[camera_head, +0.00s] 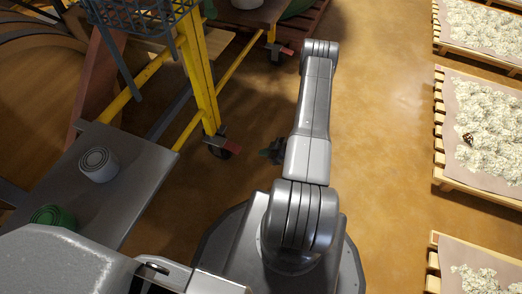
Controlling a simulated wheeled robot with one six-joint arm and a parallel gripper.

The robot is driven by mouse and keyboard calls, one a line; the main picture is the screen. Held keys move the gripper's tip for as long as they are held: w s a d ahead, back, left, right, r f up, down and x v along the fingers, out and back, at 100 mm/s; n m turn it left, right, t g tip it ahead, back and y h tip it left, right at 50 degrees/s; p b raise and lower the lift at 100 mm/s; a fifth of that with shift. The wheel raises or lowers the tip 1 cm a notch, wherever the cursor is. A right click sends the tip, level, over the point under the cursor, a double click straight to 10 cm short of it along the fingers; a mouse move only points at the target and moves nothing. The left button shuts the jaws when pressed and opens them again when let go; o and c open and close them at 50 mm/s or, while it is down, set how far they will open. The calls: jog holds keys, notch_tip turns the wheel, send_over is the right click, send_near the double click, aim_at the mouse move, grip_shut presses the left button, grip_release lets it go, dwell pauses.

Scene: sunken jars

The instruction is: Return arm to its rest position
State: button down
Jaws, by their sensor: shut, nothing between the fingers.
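My single grey arm (316,100) rises from my base and reaches up the picture over the floor, its far joint at the top centre. My gripper (266,152) shows as a small dark shape at the left side of the arm, pointing left. It is shut and empty, above bare floor and apart from the cart and bench. Part of it is hidden behind the arm's pale link.
A yellow-framed cart (199,75) on casters stands close to the gripper's left. Pallets with pale lumps (485,128) line the right. Floor (385,150) between is clear.

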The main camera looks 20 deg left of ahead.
jog(key=shift+a, duration=0.1)
jog(key=b, duration=0.3)
send_over(237, 149)
jog(key=d, duration=0.4)
jog(key=shift+s+a+f+b, duration=0.1)
jog(key=shift+a+f+b, duration=0.15)
jog(key=shift+f, duration=0.35)
jog(key=shift+s+a+f+b, duration=0.1)
jog(key=shift+a+f+b, duration=0.15)
jog(key=shift+f, duration=0.35)
jog(key=shift+a+f, duration=0.1)
jog(key=shift+f, duration=0.4)
